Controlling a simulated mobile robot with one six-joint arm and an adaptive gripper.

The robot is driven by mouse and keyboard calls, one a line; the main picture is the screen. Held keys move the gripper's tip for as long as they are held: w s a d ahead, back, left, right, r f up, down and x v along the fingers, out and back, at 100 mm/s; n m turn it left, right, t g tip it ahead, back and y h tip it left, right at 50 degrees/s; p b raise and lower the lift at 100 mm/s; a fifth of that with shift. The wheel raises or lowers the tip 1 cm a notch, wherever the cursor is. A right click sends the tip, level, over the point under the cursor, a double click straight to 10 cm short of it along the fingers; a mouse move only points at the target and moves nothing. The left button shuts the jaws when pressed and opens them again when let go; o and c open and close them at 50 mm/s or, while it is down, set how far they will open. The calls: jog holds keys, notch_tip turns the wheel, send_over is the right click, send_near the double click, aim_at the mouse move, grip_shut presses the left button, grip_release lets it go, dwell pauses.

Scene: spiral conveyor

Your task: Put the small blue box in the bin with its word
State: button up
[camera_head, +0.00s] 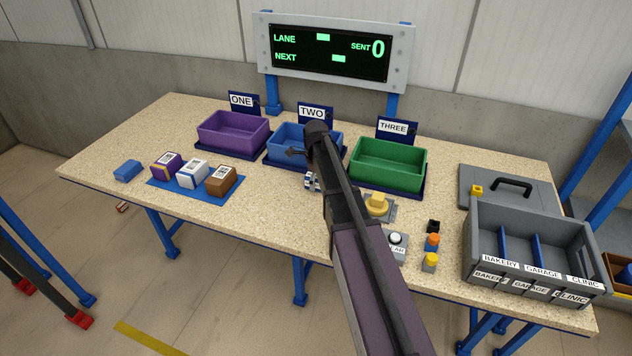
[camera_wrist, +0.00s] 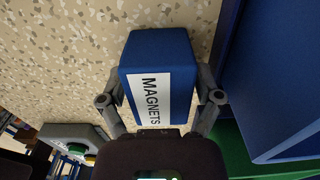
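A small blue box (camera_wrist: 158,50) with a white label reading MAGNETS is between the fingers of my gripper (camera_wrist: 160,95) in the wrist view. The fingers lie against its two sides, and it is held above the speckled table. All three bins look empty.
A grey divided crate (camera_head: 478,265) marked BAKERY, GARAGE, CLINIC stands at right.

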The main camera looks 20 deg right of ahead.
jog(key=c, duration=1)
jog(key=shift+o, duration=0.2)
jog(key=shift+r, duration=0.15)
notch_tip(320, 180, up, 3)
jog(key=p, duration=0.3)
jog(key=shift+r+p, duration=0.15)
jog(key=shift+p, duration=0.15)
jog(key=s, duration=0.5)
jog(key=s+a+r+p, duration=0.1)
jog(key=s, duration=1)
jog(key=shift+a+r, duration=0.2)
jog(key=shift+a, duration=0.05)
